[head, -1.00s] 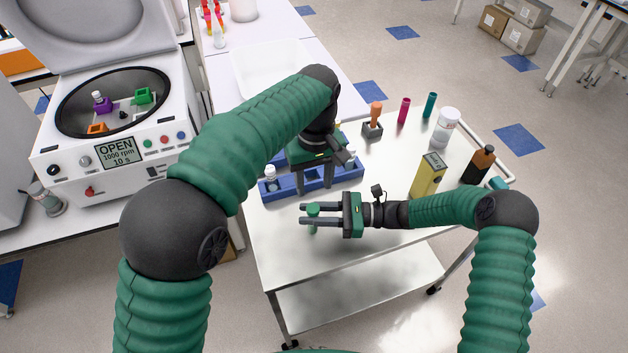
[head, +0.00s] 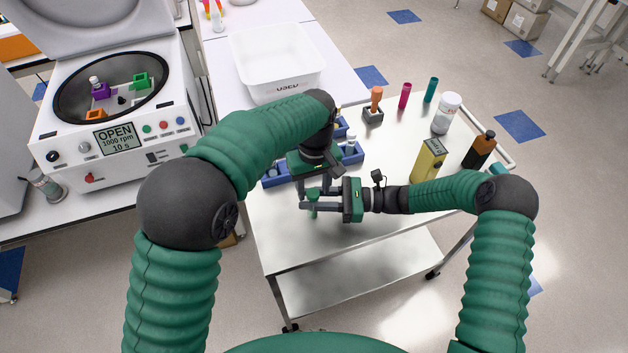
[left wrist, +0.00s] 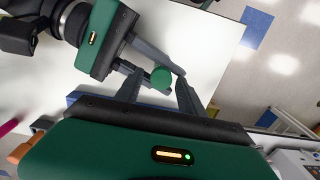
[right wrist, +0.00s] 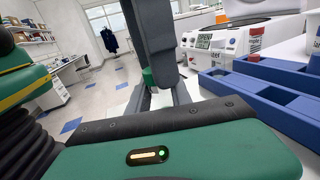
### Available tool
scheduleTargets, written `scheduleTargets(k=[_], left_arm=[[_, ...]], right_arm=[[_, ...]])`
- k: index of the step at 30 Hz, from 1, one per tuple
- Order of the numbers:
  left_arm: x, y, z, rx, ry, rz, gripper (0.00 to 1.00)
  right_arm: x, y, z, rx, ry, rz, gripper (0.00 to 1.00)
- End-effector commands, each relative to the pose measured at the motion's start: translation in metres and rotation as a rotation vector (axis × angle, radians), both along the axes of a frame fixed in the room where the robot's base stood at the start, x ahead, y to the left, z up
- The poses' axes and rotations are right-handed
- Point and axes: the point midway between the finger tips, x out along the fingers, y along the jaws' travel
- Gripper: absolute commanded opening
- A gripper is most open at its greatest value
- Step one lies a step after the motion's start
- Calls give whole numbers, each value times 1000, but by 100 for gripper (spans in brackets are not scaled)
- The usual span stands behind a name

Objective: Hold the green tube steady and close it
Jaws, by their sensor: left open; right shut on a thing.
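The green tube (head: 313,196) is upright in the fingers of my right gripper (head: 318,206), above the front left part of the cart top. My right gripper is shut on it. The tube's green top also shows in the left wrist view (left wrist: 161,78) and the right wrist view (right wrist: 149,77). My left gripper (left wrist: 160,86) is open, pointing down over the tube, with its fingers on either side of the green top and apparent gaps beside it. Whether the lid is fully down cannot be told.
A blue rack (head: 273,178) stands just behind the grippers, partly hidden by my left arm. A yellow box (head: 428,163), a brown bottle (head: 479,151) and a white jar (head: 446,114) stand at the right. An open centrifuge (head: 112,95) is at the left. The cart's front is clear.

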Motion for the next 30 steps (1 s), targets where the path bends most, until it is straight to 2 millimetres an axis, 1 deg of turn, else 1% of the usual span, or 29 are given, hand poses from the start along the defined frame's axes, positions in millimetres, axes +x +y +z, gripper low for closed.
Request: scheduleTargets(k=[4,5,15,21,23,26,29,30], left_arm=[[0,0,0,0,0,0,46],[0,0,0,0,0,0,45],[0,0,0,0,0,-1,1],[0,-1,0,-1,0,-3,0],[0,-1,0,-2,0,-30,0],[0,-1,0,-2,2,-186,0],[0,-1,0,-3,6,-452,0],[1,-1,0,-3,8,-564,0]], right_arm=[[0,0,0,0,0,0,0],[0,0,0,0,0,0,0],[0,0,0,0,0,1,0],[0,1,0,1,0,1,0],[0,1,0,1,0,2,0],[0,1,0,1,0,2,0],[-1,1,0,1,0,3,0],[-1,1,0,1,0,3,0]])
